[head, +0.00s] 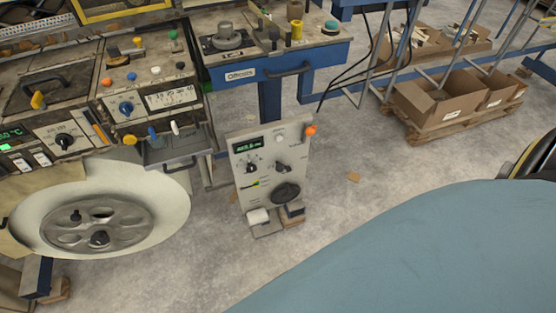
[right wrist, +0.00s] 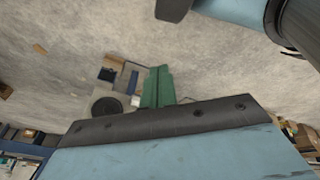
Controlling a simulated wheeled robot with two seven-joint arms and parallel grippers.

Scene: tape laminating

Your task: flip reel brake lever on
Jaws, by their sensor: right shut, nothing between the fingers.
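A beige control box (head: 262,165) stands on the floor in the middle of the head view, with a lit green display, several knobs and a large dark dial. A lever with an orange ball knob (head: 310,130) sticks out at its upper right edge; it may be the reel brake lever, but no label is readable. In the right wrist view my right gripper (right wrist: 157,88) shows green fingers, shut and empty. Behind them the lower box face and its dark dial (right wrist: 105,106) show, apart from the fingers as far as I can tell. My left gripper is in neither view.
A large white reel (head: 165,195) hangs at the left, below a worn machine panel (head: 150,85) with knobs and switches. A blue bench (head: 275,72) stands behind the control box. Cardboard boxes (head: 440,108) lie on a pallet at the back right. The floor right of the control box is mostly clear.

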